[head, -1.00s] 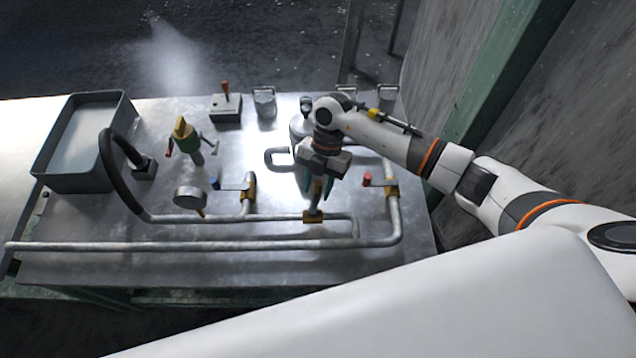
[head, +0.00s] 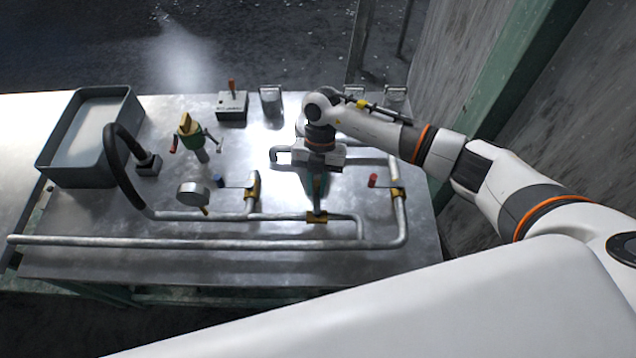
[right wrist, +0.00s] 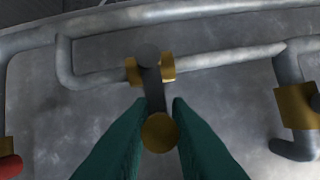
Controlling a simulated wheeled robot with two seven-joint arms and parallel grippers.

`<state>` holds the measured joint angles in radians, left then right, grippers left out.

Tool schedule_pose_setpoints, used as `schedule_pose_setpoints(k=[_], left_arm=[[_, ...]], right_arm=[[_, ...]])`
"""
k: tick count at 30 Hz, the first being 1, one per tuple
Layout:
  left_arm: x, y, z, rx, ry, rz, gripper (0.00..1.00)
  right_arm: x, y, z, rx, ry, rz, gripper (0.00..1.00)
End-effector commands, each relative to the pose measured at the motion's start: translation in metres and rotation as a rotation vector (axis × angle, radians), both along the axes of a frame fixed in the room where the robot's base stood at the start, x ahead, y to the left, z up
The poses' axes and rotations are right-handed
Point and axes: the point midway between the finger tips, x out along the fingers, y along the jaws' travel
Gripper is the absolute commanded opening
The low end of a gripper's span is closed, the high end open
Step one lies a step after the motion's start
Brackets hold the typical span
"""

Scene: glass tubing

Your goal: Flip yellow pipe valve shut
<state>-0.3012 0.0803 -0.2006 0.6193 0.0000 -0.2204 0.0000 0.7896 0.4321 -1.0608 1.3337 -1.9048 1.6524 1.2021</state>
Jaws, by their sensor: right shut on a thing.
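The yellow pipe valve has a brass body (head: 316,217) on the lower middle pipe. In the right wrist view the brass body (right wrist: 168,68) sits on the pipe, and a dark grey lever (right wrist: 154,92) runs from it to a round yellow knob (right wrist: 160,133). My right gripper (head: 317,193) is above the near middle of the table, pointing down at this lever. It is shut on the lever, with a teal finger on each side of the knob end. The fingers hide part of the lever in the head view. My left gripper is not in view.
A red-handled valve (head: 397,192) stands to the right and a blue-handled valve (head: 252,187) to the left. Pipes (head: 200,241) run along the front.

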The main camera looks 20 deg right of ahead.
Motion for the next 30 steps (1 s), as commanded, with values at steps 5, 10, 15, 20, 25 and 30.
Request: schedule_pose_setpoints(k=[5,10,15,20,25,30], left_arm=[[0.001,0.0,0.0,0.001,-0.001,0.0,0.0],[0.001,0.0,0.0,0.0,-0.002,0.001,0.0],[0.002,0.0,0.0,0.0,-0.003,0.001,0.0],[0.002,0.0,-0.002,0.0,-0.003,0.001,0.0],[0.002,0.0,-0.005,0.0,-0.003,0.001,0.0],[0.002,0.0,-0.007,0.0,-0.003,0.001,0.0]], right_arm=[[0.001,0.001,0.001,0.002,-0.002,0.0,0.39],[0.0,0.0,0.0,0.002,-0.001,-0.001,0.39],[0.002,-0.001,0.004,0.002,-0.002,-0.001,0.39],[0.011,-0.005,0.026,0.002,-0.005,-0.002,0.39],[0.024,-0.011,0.06,0.001,-0.007,-0.002,0.39],[0.034,-0.016,0.09,0.002,-0.004,-0.001,0.39]])
